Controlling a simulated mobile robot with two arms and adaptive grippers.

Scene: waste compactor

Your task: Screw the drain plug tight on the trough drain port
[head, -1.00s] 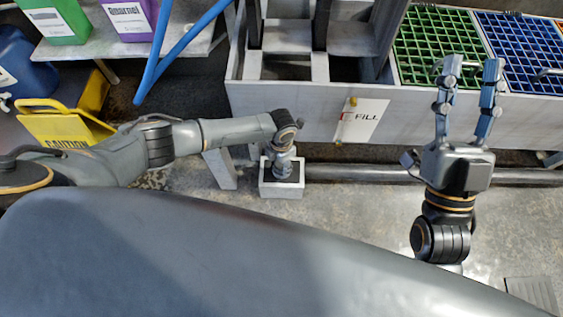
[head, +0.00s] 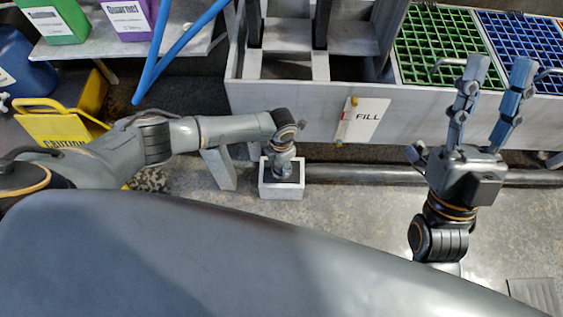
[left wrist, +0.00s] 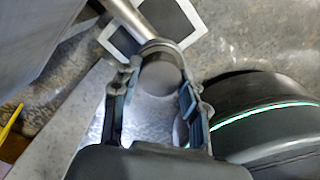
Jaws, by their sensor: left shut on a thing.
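In the left wrist view a round grey drain plug (left wrist: 160,76) sits at the end of a metal drain pipe (left wrist: 158,18). A collar shows where the two meet, and I cannot tell how tight the plug is. My left gripper (left wrist: 158,88) has its fingers on both sides of the plug, shut on it. In the head view my left gripper (head: 284,170) points down at the foot of the trough (head: 290,100), and its own wrist hides the plug and port. My right gripper (head: 496,75) is open and empty, held up at the right before the grates.
A white box with a dark top (head: 281,191) stands on the floor below my left gripper. A long pipe (head: 370,173) runs along the trough's foot. A FILL sign (head: 367,118) hangs on the trough. A yellow caution sign (head: 60,124) stands left. The floor at centre is clear.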

